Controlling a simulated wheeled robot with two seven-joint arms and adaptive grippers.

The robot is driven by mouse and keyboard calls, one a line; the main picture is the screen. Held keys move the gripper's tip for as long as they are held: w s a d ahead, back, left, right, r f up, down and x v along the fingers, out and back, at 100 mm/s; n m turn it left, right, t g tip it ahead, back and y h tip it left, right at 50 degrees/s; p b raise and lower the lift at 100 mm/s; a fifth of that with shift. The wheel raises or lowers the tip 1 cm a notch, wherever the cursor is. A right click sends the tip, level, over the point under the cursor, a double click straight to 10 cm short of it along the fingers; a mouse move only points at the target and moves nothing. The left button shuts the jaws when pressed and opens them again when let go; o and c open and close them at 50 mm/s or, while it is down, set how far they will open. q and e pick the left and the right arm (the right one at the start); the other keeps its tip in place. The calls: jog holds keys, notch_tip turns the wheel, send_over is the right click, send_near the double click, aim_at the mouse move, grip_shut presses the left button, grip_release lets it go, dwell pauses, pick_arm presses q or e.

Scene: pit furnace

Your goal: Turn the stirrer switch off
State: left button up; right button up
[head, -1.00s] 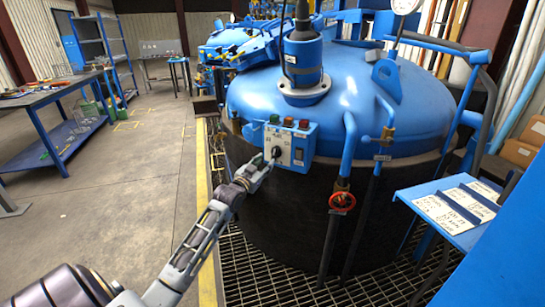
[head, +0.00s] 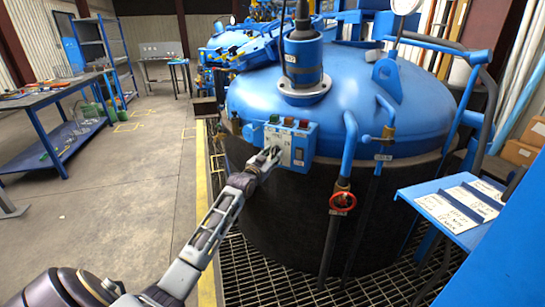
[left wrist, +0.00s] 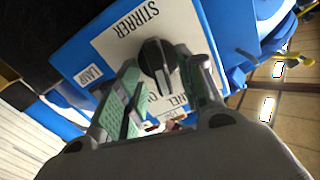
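The stirrer switch is a black rotary knob (left wrist: 158,62) with a pale pointer mark, on a white plate labelled STIRRER (left wrist: 122,38) in the left wrist view. It sits on the blue control box (head: 300,136) on the side of the furnace. My left gripper (left wrist: 157,68) is at the knob, with one green-padded finger on each side of it. The fingers are apart; whether either pad touches the knob I cannot tell. In the head view, my left gripper (head: 270,158) covers the knob. My right gripper is not in view.
Coloured push-buttons (head: 288,122) line the top of the box. A red valve wheel (head: 342,202) and blue pipes stand right of it. A blue stand with labelled sheets (head: 460,208) is at the right.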

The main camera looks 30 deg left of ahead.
pick_arm(q)
jog(key=shift+w, duration=0.3)
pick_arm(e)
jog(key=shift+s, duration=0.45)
pick_arm(q)
jog(key=shift+c, duration=0.3)
jog(key=c, duration=0.7)
grip_shut()
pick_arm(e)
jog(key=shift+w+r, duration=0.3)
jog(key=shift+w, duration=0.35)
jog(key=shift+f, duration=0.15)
